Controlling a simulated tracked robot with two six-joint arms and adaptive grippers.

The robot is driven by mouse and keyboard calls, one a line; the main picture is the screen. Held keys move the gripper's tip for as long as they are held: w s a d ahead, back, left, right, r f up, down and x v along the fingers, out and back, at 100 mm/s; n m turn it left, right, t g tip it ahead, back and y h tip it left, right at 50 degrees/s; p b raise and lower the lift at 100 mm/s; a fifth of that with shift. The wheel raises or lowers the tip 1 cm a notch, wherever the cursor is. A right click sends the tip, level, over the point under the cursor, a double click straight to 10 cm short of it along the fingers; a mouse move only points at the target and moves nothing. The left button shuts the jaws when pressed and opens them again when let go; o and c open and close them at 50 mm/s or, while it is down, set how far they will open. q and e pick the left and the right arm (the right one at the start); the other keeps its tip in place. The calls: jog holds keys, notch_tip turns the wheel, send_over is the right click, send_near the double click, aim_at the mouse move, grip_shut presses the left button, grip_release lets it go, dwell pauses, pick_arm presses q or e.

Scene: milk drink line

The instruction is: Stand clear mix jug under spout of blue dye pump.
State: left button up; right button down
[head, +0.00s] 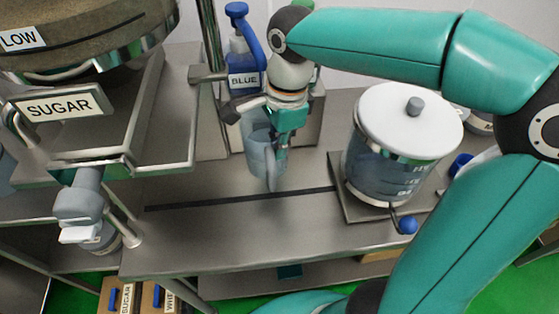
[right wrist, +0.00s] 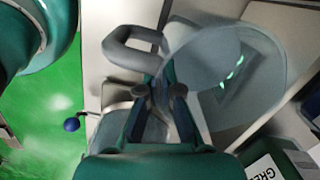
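The clear mix jug (head: 261,158) is in front of the blue dye pump (head: 243,57), which has a blue top and a BLUE label. My right gripper (head: 279,150) comes down from above at the jug's handle side. In the right wrist view the gripper's fingers (right wrist: 166,92) are close together around part of the jug's grey handle (right wrist: 128,42), beside the clear jug body (right wrist: 235,70). The jug looks empty. The pump's spout is hidden behind my arm, so I cannot tell whether the jug is under it, nor whether it touches the counter. My left gripper is out of view.
A lidded tank (head: 392,150) with a blue-knobbed lever stands right of the jug. The SUGAR dispenser (head: 65,105) is at the left. A dark strip (head: 180,204) crosses the counter; the counter front is clear. A GREEN-labelled item (right wrist: 262,168) shows in the wrist view.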

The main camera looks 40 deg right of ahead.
aim_at(279, 166)
notch_tip(279, 166, down, 6)
jog(key=shift+f, duration=0.15)
jog(key=shift+w+d+f, duration=0.1)
jog(key=shift+d+f, duration=0.05)
jog(key=shift+f, duration=0.2)
jog(key=c, duration=1.3)
grip_release()
jog(key=shift+f, duration=0.1)
jog(key=r, duration=0.8)
jog(key=d+r+p, duration=0.1)
jog(key=r, duration=0.3)
jog(key=shift+s+r, duration=0.1)
jog(key=shift+s, duration=0.15)
jog(key=shift+d, duration=0.1)
